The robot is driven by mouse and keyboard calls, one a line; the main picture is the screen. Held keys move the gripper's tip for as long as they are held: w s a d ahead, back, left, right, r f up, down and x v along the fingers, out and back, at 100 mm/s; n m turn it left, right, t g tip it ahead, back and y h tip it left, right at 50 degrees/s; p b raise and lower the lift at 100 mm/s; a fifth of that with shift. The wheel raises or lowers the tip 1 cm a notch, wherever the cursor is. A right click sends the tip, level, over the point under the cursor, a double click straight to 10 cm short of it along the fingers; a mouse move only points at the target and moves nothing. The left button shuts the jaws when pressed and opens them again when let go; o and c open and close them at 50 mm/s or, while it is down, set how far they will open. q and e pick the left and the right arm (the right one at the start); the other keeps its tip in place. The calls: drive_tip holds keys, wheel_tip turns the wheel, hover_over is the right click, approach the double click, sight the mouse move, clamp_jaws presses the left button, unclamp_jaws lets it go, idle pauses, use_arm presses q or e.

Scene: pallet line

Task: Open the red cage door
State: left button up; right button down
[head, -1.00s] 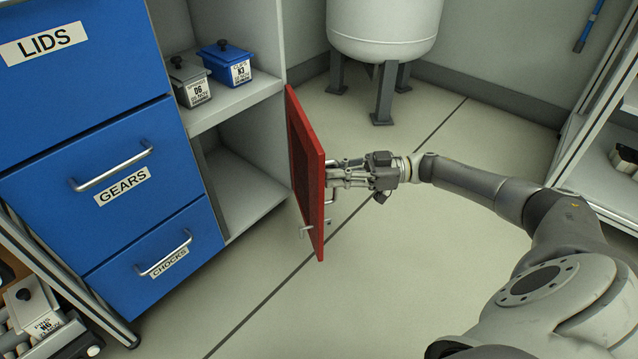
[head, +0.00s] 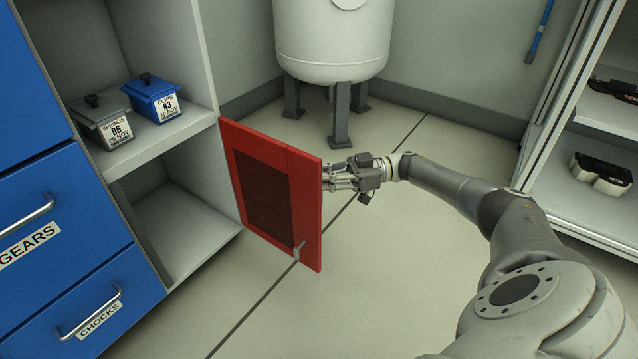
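The red cage door (head: 305,210) stands swung out from the lower compartment (head: 185,220) of the white shelf unit, hinged at the unit's right edge. Its dark mesh panel (head: 262,188) faces me, and a small metal latch (head: 299,250) shows near its lower free edge. My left gripper is not in view.
A grey bin (head: 102,122) and a blue bin (head: 154,98) sit on the shelf above the open compartment. Blue drawers (head: 60,235) stand at left. A white tank (head: 333,45) on grey legs stands behind the door. A shelf rack (head: 590,190) is at right. The floor between is clear.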

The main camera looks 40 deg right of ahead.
drive_tip(key=shift+d, duration=0.1)
drive_tip(key=c, duration=1.5)
unclamp_jaws()
drive_tip(key=shift+v, duration=3.75)
